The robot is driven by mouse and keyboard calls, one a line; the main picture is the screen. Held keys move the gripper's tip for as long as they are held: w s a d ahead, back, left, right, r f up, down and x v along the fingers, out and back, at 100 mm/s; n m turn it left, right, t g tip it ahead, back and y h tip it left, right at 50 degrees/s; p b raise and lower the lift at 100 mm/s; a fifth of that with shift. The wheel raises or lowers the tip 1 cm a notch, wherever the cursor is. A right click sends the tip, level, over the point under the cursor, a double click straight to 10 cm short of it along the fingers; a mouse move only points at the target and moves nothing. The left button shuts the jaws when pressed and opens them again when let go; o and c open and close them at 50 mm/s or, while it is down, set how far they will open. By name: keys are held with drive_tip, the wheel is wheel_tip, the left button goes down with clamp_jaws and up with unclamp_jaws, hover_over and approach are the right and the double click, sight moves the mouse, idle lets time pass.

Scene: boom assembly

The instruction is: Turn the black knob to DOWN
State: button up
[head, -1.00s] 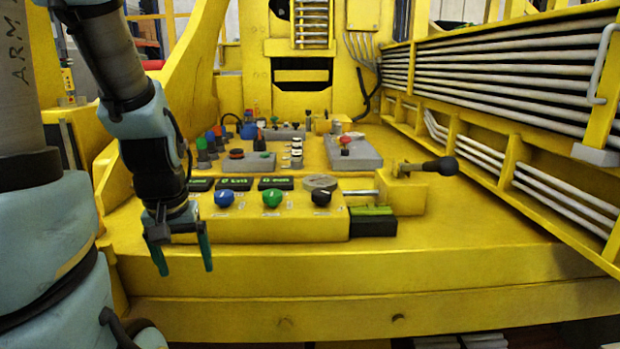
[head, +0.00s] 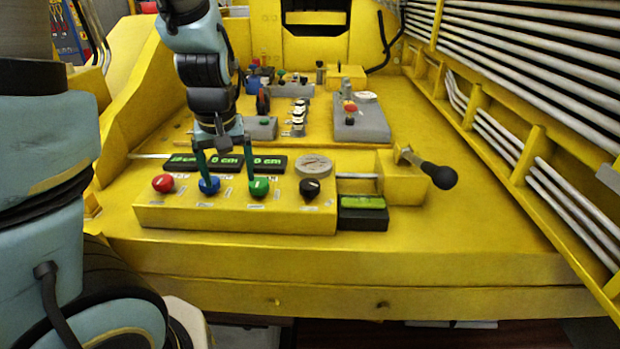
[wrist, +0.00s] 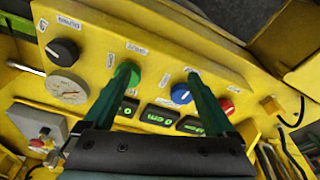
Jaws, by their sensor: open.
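The black knob (head: 310,189) sits at the right end of the yellow control box (head: 240,219), right of the green knob (head: 258,187). In the wrist view the black knob (wrist: 63,51) is at the upper left, with small white labels around it that are too blurred to read surely. My gripper (head: 226,182) is open and empty, its two green fingers above the box near the blue and green knobs. It is left of the black knob and apart from it. In the wrist view my gripper (wrist: 162,72) has its fingertips near the green and blue knobs.
A red knob (head: 163,183) and a blue knob (head: 209,185) are on the same box. A round gauge (head: 313,165) stands just behind the black knob. A lever with a black handle (head: 438,175) juts out to the right. Green displays (head: 268,163) lie behind the knobs.

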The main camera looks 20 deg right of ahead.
drive_tip(key=s+d+r, duration=0.1)
drive_tip(key=d, duration=0.8)
drive_tip(key=t, duration=0.2)
approach(310, 183)
drive_tip(key=shift+m, duration=0.4)
drive_tip(key=b+x, duration=0.2)
drive_tip(key=x, duration=0.6)
drive_tip(key=shift+f, duration=0.3)
drive_tip(key=c, duration=1.4)
